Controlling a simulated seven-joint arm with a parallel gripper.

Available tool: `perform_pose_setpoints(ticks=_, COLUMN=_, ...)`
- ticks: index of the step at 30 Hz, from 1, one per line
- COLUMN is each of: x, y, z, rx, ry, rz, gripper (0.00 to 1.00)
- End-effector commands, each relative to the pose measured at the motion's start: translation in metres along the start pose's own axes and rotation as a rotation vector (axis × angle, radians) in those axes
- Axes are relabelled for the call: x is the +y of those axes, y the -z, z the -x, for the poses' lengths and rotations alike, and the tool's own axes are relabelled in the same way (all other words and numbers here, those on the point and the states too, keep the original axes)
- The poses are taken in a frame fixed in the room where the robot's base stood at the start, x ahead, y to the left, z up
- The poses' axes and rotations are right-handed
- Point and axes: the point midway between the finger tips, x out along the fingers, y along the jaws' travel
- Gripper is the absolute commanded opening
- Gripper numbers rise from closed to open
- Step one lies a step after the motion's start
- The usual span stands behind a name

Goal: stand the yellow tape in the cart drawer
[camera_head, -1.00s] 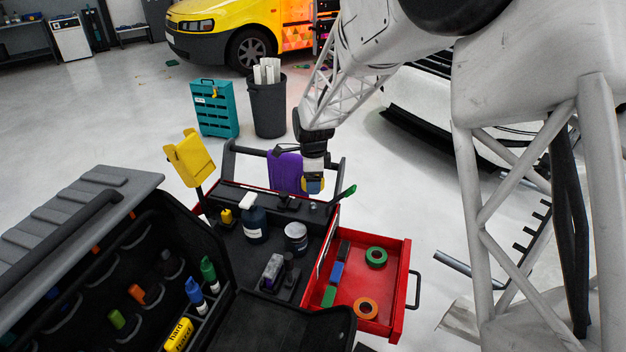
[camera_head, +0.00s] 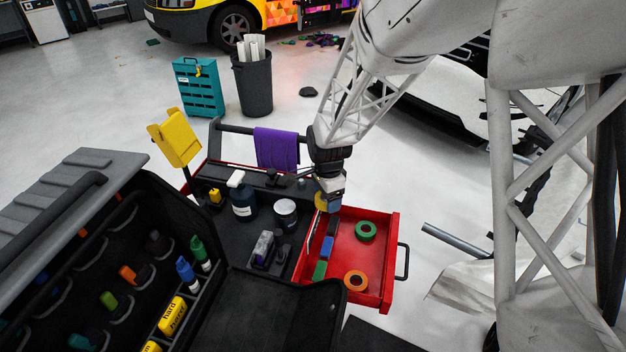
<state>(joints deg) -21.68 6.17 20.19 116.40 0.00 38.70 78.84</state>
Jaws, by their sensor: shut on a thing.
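My gripper (camera_head: 331,200) is above the back left part of the red cart drawer, close to the cart top's right edge. It is shut on the yellow tape (camera_head: 320,202), which shows as a small yellow disc edge, partly hidden by the gripper. The cart drawer (camera_head: 388,236) is pulled out on the right of the cart. Inside it lie a green tape roll (camera_head: 366,231) and an orange tape roll (camera_head: 355,281), both flat. Blue (camera_head: 327,247) and green (camera_head: 320,271) items line the drawer's left side. I cannot tell how far the yellow tape is above the drawer floor.
The cart top (camera_head: 228,222) holds a dark bottle (camera_head: 243,203), a jar (camera_head: 286,213) and a small tool (camera_head: 264,247). A purple cloth (camera_head: 277,149) hangs on the rail behind. An open black case (camera_head: 100,240) stands front left. The drawer's middle floor is clear.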

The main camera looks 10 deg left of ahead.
Motion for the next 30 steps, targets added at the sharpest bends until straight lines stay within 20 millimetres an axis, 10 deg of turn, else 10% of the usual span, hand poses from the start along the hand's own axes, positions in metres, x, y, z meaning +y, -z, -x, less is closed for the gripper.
perform_pose_setpoints(ticks=18, x=0.088, y=0.063, z=-0.066, rx=0.007, ry=0.019, rz=0.368, gripper=0.48)
perform_pose_setpoints(ticks=30, x=0.101, y=0.069, z=-0.075, rx=0.01, ry=0.024, rz=0.429, gripper=0.48)
